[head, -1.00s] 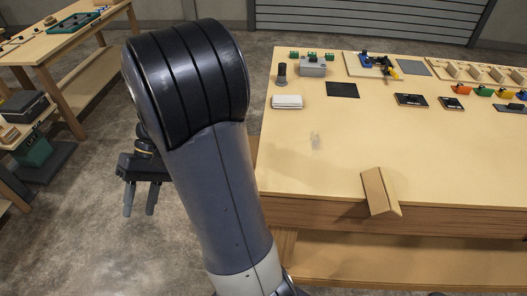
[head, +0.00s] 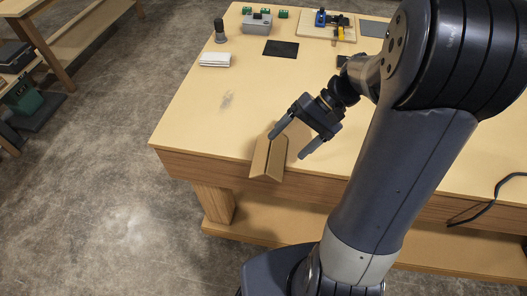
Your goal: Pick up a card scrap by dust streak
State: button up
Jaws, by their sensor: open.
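The card scrap (head: 269,156) is a brown folded piece at the table's front edge, partly overhanging it. A grey dust streak (head: 226,99) marks the tabletop behind and to the left of it. My gripper (head: 288,148) is open, with its two fingers pointing down and left. In the picture the left finger overlaps the upper right part of the card, and the right finger is to the card's right. I cannot tell whether the finger touches the card.
The tabletop (head: 190,118) is clear around the dust streak. Behind are a white folded cloth (head: 215,60), a black mat (head: 281,48), a grey box (head: 257,24) and a dark cylinder (head: 220,32). A black cable (head: 487,208) hangs at the right front edge.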

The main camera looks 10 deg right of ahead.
aim_at(274, 171)
jog(key=shift+s+f, duration=0.55)
jog(key=shift+f, duration=0.35)
jog(key=shift+s+p+x, duration=0.15)
jog(key=shift+p+x, duration=0.2)
jog(key=shift+x, duration=1.15)
jog(key=shift+s+p+x, duration=0.1)
jog(key=shift+p+x, duration=0.2)
jog(key=shift+x, duration=1.25)
jog(key=shift+d+f, duration=0.1)
jog(key=shift+d, duration=0.05)
jog(key=shift+c, duration=0.5)
jog(key=c, duration=1)
jog(key=shift+o, duration=0.2)
